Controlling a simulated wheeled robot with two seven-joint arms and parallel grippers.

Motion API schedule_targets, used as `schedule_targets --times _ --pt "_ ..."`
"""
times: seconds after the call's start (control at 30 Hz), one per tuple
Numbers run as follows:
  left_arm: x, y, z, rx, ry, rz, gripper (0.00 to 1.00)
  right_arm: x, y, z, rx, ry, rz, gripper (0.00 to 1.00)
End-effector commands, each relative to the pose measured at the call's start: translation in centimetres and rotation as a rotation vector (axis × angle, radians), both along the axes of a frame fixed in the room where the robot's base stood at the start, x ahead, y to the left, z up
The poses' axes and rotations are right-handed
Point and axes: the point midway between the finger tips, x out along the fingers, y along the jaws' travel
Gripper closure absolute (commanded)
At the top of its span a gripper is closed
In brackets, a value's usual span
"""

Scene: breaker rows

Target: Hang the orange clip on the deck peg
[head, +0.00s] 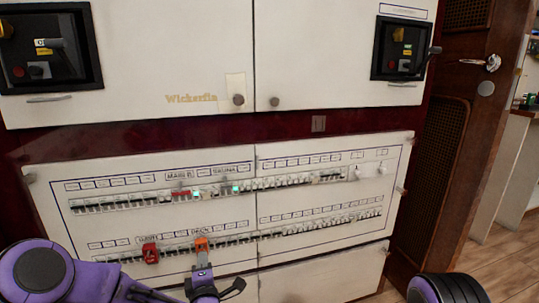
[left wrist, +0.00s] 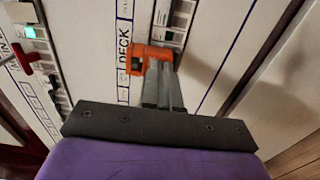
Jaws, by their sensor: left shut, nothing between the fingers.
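The orange clip (head: 201,243) is at the lower breaker row, just right of the word DECK; it also shows in the left wrist view (left wrist: 137,58) beside that label. My left gripper (head: 203,262) is right below the clip in the head view, its fingers shut with nothing between them. In the left wrist view the fingertips (left wrist: 156,70) overlap the clip; I cannot tell whether they touch it. The deck peg is not distinguishable, and the clip and fingers may hide it. My right gripper is not in view.
A red clip (head: 150,253) is on the lower row left of the orange one. Another red piece (head: 181,196) is on the upper row, near green lights (head: 235,189). Cabinet knobs (head: 239,99) stick out above. A brown door (head: 434,150) stands at the right.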

Motion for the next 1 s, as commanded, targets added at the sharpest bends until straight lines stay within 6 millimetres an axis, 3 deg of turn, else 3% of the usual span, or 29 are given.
schedule_targets --times 0.57,1.0 --pt "0.9 0.2 0.0 0.000 0.000 -0.001 1.00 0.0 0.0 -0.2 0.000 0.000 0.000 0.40" --pt "-2.8 -0.9 0.1 0.001 0.001 -0.003 1.00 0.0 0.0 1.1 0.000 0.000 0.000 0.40"
